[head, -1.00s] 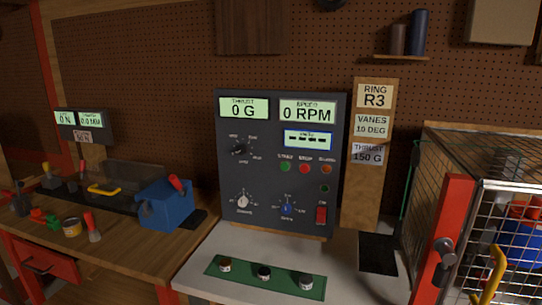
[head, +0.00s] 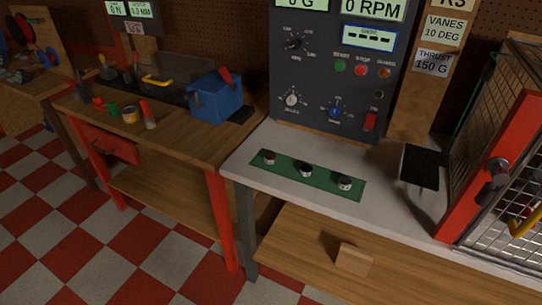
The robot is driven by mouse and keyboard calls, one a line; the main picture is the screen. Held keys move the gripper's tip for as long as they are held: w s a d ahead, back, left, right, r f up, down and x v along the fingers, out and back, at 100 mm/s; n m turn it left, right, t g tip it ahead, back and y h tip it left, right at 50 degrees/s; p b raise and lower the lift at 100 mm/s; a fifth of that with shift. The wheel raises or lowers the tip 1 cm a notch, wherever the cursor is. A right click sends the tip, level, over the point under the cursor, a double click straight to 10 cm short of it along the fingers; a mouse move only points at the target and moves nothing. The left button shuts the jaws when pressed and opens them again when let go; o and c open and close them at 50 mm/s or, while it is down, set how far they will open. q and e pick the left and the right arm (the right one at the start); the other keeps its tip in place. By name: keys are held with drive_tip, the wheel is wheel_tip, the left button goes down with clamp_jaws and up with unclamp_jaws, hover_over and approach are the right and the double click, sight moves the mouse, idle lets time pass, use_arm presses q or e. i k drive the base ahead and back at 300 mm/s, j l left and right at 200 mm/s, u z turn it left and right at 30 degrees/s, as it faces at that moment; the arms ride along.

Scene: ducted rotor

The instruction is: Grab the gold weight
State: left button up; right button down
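Three small round weights stand in a row on a green mat (head: 325,179) on the light-topped bench. The left one (head: 269,157) has a brownish, gold-like tone on it. The middle one (head: 305,170) looks dark with a pale top. The right one (head: 345,183) looks dark and grey. They are small in the head view, so I cannot tell their colours for sure. Neither of my grippers is in view.
A dark control panel (head: 325,75) stands behind the mat. A caged enclosure with a red post (head: 490,165) is at the right. A wooden bench with a blue box (head: 217,99) is at the left. Checkered floor (head: 120,235) lies open in front.

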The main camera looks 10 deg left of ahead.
sight(270, 158)
drive_tip(key=z, duration=0.35)
drive_tip(key=j+z, duration=0.35)
drive_tip(key=i+j+z, duration=0.1)
drive_tip(key=j+z, duration=0.6)
